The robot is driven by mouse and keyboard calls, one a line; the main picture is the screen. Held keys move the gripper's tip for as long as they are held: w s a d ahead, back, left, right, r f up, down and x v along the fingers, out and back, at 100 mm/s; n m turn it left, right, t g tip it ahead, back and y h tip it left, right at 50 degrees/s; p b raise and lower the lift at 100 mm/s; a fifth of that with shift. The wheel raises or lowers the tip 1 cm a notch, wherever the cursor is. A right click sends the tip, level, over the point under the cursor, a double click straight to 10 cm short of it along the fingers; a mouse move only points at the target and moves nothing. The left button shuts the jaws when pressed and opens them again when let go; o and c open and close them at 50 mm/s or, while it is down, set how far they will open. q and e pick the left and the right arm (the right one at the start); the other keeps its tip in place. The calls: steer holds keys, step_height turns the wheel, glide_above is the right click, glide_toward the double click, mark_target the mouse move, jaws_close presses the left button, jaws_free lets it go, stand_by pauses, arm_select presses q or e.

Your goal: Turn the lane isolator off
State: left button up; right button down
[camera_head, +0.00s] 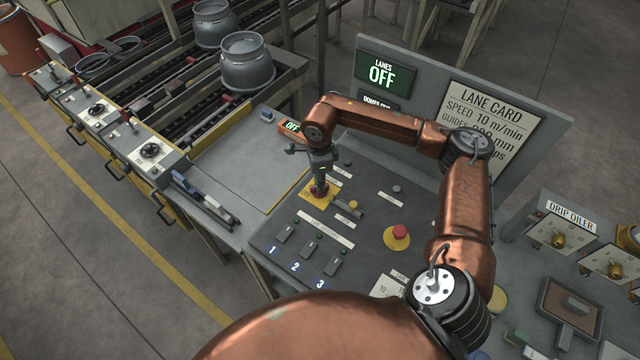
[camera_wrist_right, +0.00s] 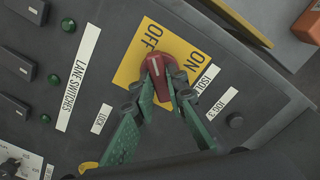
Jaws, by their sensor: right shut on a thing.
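The lane isolator is a red handle (camera_wrist_right: 156,66) on a yellow plate (camera_wrist_right: 130,68) marked OFF and ON, set in the grey control panel. My right gripper (camera_wrist_right: 157,88) has its green fingers shut on this handle, one on each side. I cannot tell exactly which mark the handle points to. In the head view my right gripper (camera_head: 319,188) reaches down onto the yellow plate (camera_head: 310,195) and covers much of the handle. The lanes display (camera_head: 383,74) on the upright board reads OFF. My left gripper is not in view.
On the panel are three numbered lane switches (camera_head: 310,257), a red mushroom button (camera_head: 399,232) on yellow and a lane card (camera_head: 490,125) behind. Conveyor lanes with grey churns (camera_head: 247,65) stand at the left. A drip oiler (camera_head: 570,235) is at the right.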

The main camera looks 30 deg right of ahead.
steer(key=shift+w, duration=0.1)
steer(key=c, duration=1.9)
jaws_free()
steer(key=shift+c, duration=0.2)
step_height(320, 180, up, 12)
